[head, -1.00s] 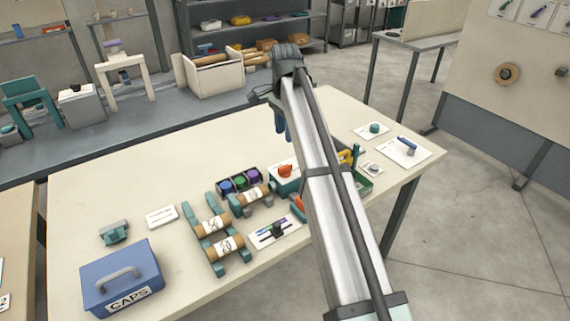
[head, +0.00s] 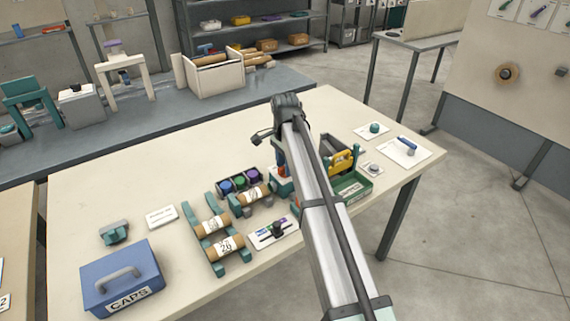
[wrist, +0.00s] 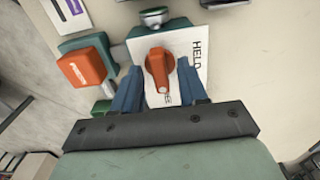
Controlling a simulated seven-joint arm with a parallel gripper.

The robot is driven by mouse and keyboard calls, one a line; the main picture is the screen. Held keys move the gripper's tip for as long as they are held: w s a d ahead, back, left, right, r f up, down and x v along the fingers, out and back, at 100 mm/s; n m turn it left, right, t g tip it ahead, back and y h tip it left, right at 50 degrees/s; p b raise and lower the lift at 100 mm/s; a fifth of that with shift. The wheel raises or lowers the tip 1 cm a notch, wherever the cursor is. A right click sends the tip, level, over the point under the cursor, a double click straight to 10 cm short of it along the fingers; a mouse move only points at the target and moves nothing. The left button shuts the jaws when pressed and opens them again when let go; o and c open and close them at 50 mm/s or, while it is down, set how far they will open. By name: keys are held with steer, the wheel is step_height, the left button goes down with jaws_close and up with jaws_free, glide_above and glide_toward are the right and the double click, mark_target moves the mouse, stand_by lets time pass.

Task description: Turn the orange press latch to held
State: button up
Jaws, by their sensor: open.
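The orange press latch (wrist: 161,68) is a knob on a white label plate (wrist: 186,60) in the wrist view. Its grip runs roughly up and down the picture, its narrow end toward my gripper. The word HELD reads along the plate's right side. A second word near the grip's lower end is partly hidden. My gripper (wrist: 157,88) is open, its blue fingers on either side of the latch's lower end, with nothing clamped. In the head view my arm mostly hides the latch.
An orange block on a teal part (wrist: 82,68) stands close left of the latch. A silver knob (wrist: 153,17) lies beyond it. In the head view, a green bin (head: 352,187) is right of my arm, and paper rolls on teal stands (head: 225,245) are left.

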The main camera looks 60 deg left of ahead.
jaws_close()
stand_by(0.4)
steer(key=shift+n, duration=0.3)
steer(key=n, duration=1.3)
steer(key=shift+n, duration=2.1)
